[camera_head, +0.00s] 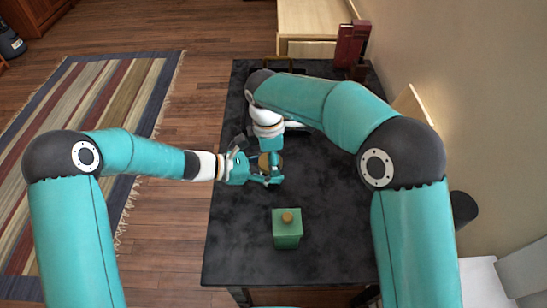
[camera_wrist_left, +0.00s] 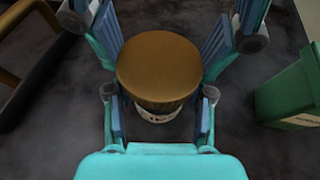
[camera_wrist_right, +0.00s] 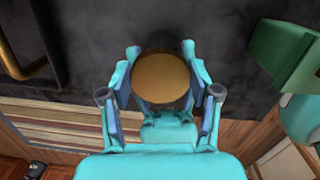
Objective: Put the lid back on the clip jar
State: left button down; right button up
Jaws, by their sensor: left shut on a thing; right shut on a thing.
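The brown round lid (camera_wrist_left: 158,65) sits directly above the clip jar (camera_wrist_left: 158,113), whose pale label shows below the rim in the left wrist view. Whether it is fully seated I cannot tell. The lid also shows in the right wrist view (camera_wrist_right: 161,78), hiding the jar. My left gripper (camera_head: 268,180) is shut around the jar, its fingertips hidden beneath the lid. My right gripper (camera_wrist_right: 161,62) comes in from the other side and is shut on the lid, one finger on each side. In the head view both grippers overlap around the jar.
A green box (camera_head: 287,241) with a brownish knob stands on the dark table (camera_head: 235,245), nearer the front. Red books (camera_head: 350,45) stand at the back right. A dark piece with a brown bar (camera_wrist_left: 40,62) lies left of the jar. The table's front left is clear.

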pick_arm(q)
jog(key=shift+d+r, duration=0.15)
jog(key=shift+d, duration=0.1)
pick_arm(e)
jog(key=shift+s+a+f, duration=0.4)
jog(key=shift+a+f, duration=0.05)
jog(key=shift+f, duration=0.25)
jog(key=o, duration=0.7)
jog(key=shift+r, duration=0.1)
jog(key=shift+w+a+r, duration=0.1)
jog(key=shift+r, duration=1.95)
jog(key=shift+c, duration=0.3)
pick_arm(q)
jog(key=shift+a, duration=0.1)
pick_arm(e)
jog(key=shift+w, duration=0.1)
jog(key=c, duration=1)
jog(key=shift+f, duration=0.1)
